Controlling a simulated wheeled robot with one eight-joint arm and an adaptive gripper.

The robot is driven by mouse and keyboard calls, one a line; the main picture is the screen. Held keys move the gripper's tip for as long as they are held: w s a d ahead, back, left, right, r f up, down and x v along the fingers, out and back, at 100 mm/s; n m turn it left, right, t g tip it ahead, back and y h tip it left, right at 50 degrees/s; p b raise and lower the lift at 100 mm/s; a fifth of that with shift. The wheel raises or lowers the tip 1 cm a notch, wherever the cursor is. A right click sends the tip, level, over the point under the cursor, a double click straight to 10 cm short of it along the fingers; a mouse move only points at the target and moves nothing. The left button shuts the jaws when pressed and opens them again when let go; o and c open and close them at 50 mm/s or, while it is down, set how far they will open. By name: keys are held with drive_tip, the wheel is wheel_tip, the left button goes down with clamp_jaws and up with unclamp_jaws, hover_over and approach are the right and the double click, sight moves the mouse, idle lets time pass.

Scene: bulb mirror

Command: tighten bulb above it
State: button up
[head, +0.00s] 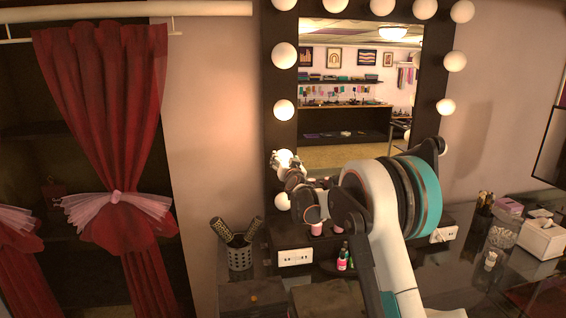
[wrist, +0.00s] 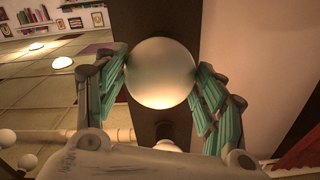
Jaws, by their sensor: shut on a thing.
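My gripper (wrist: 161,80) is shut on a round white bulb (wrist: 160,65), with a teal-padded finger on each side of it. In the head view my gripper (head: 287,174) is at the lower left side of the mirror frame, at the bulb (head: 284,157). The bulb's base is hidden behind its globe in the wrist view. The dark-framed mirror (head: 345,110) carries round bulbs along its sides and top. On the left side, one bulb (head: 284,110) sits above the held one and another (head: 282,201) below it.
My arm covers the mirror's lower right. A black vanity counter (head: 440,262) holds bottles (head: 343,258), a brush cup (head: 240,255) and a white tissue box (head: 541,238). A red curtain (head: 110,120) hangs at the left. Bare wall lies between curtain and mirror.

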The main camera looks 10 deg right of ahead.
drive_tip(key=shift+m, duration=0.8)
drive_tip(key=m+b, duration=0.1)
drive_tip(key=m, duration=0.3)
drive_tip(key=shift+m, duration=0.6)
drive_tip(key=shift+b, duration=0.3)
drive_tip(key=m+b, duration=0.1)
drive_tip(key=m, duration=0.4)
drive_tip(key=m+b, duration=0.1)
drive_tip(key=m, duration=0.3)
drive_tip(key=shift+m, duration=0.4)
